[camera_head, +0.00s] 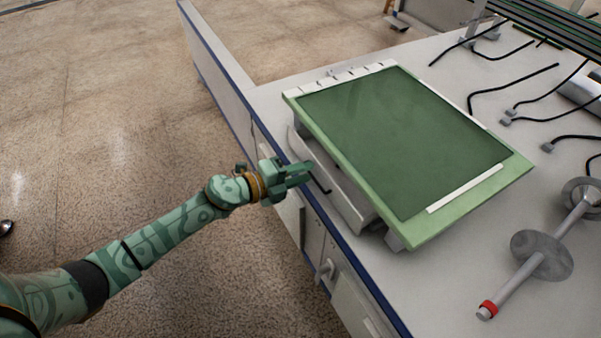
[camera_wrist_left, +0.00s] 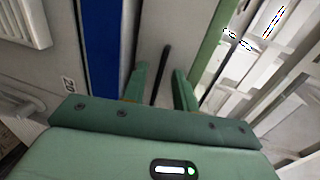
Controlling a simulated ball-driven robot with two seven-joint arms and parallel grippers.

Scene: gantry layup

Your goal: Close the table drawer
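The table drawer shows as a pale grey front panel (camera_head: 345,193) under the left side of the green-topped unit (camera_head: 400,130) on the bench. Its front stands out from beneath the green top, so it looks partly open. A thin black handle (camera_head: 322,183) is on that front. My left gripper (camera_head: 304,172) is at the handle, its fingers pointing at the drawer front. In the left wrist view the black handle (camera_wrist_left: 161,75) runs between my two fingers, with gaps on both sides, so the gripper is open around it. The right gripper is not in view.
The white bench (camera_head: 490,270) has a blue front edge (camera_head: 352,262), with cabinet doors below. Black cables (camera_head: 513,90) and a metal shaft with discs (camera_head: 541,254) lie to the right. The brown floor (camera_head: 130,130) at left is free.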

